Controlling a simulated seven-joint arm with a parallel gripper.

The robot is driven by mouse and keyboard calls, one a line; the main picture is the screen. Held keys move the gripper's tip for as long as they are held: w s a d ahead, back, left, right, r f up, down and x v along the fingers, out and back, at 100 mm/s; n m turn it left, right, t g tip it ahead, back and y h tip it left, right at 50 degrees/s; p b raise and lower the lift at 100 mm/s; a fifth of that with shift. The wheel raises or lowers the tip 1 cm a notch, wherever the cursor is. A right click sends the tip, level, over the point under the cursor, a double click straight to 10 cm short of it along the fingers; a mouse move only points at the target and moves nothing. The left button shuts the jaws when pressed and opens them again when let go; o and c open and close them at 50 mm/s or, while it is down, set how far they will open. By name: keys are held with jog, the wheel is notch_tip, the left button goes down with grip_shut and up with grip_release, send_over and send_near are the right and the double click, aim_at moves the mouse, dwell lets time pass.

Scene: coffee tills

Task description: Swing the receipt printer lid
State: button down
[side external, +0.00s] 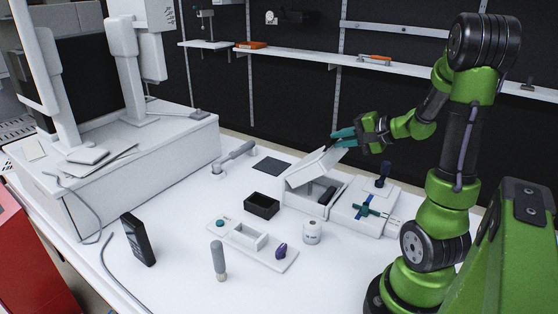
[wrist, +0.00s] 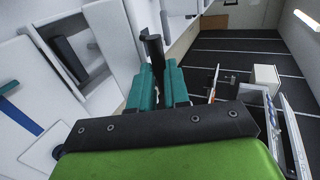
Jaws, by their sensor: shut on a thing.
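The receipt printer (side external: 296,200) is a white box on the white table in the side external view. Its white lid (side external: 318,164) is swung partway up and tilted, showing the open bay and a dark roller-like part inside. In the wrist view, the teal fingers (wrist: 160,84) close around a dark upright piece (wrist: 152,47) beside the white lid (wrist: 112,38). The open printer bay with a dark bar (wrist: 70,60) lies to the left. The exact contact is partly hidden by the fingers.
A black tray (side external: 262,206), a white paper roll (side external: 312,232) and a white board (side external: 228,240) stand left of and in front of the printer. A white unit with a blue strip (side external: 350,214) stands close on its right. A shelf (side external: 300,56) runs along the back wall.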

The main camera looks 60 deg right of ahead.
jog(key=shift+t, duration=0.6)
jog(key=s+f, duration=0.1)
jog(key=f, duration=0.2)
jog(key=s+f, duration=0.2)
jog(key=f, duration=0.2)
jog(key=s+f, duration=0.2)
jog(key=f, duration=0.2)
jog(key=shift+s+a+f, duration=0.1)
jog(key=shift+a+f, duration=0.05)
jog(key=shift+f, duration=0.1)
jog(key=shift+s+f+t, duration=0.1)
jog(key=shift+f+t, duration=0.7)
jog(key=shift+f, duration=0.5)
jog(key=c, duration=1.2)
grip_release()
jog(key=shift+c, duration=0.4)
jog(key=shift+s, duration=0.2)
jog(key=shift+c, duration=0.2)
jog(key=v, duration=1.1)
jog(key=shift+s+r, duration=0.2)
jog(key=shift+c, duration=0.3)
